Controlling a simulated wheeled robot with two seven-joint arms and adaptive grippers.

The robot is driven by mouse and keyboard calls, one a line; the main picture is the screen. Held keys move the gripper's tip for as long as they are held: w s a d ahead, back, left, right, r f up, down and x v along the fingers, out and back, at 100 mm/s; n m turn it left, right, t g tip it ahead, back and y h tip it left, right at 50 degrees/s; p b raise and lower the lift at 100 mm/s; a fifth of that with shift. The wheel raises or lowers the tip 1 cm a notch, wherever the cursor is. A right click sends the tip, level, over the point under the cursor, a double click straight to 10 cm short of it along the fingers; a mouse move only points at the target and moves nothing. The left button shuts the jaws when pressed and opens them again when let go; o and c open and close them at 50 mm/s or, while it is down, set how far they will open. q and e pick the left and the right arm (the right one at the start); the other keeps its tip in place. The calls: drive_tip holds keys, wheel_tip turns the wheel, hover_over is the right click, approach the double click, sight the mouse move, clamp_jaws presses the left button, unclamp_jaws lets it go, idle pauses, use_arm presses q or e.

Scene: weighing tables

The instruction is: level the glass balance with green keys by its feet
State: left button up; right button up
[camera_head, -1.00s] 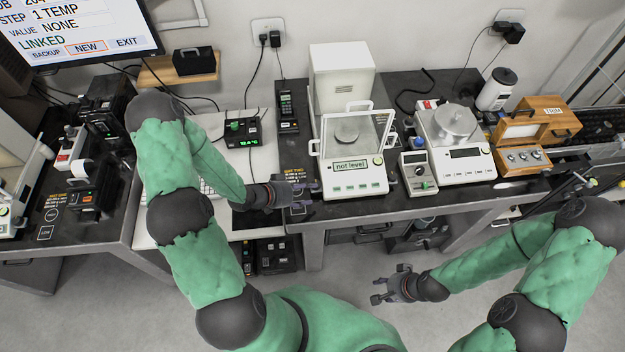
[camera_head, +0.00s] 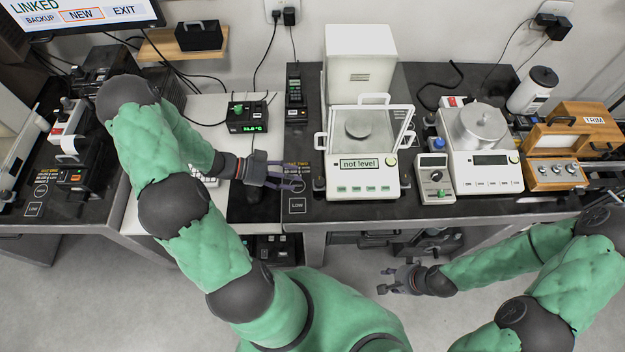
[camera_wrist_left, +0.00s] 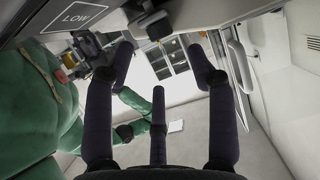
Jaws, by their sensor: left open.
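The glass balance with green keys (camera_head: 363,187) stands on the dark table in the head view. Its glass shield is on top and its display (camera_head: 360,163) reads "not level". Small dark round parts that look like its feet show at its front left (camera_head: 318,184) and front right (camera_head: 405,183). My left gripper (camera_head: 298,175) is open and empty, just left of the front left foot and apart from it. Its spread fingers fill the middle of the left wrist view (camera_wrist_left: 160,75). My right gripper (camera_head: 382,281) looks open and empty, in front of the table's edge.
A small grey meter (camera_head: 434,180) and a second balance with a metal pan (camera_head: 485,172) stand to the right. A wooden box (camera_head: 553,172) is farther right. A black device with a green readout (camera_head: 247,117) stands to the left. A white cabinet (camera_head: 360,55) stands behind.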

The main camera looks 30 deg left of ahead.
sight(319, 182)
use_arm(q)
drive_tip(key=b+x, duration=0.1)
drive_tip(key=x, duration=0.6)
drive_tip(key=shift+w+d, duration=0.15)
clamp_jaws()
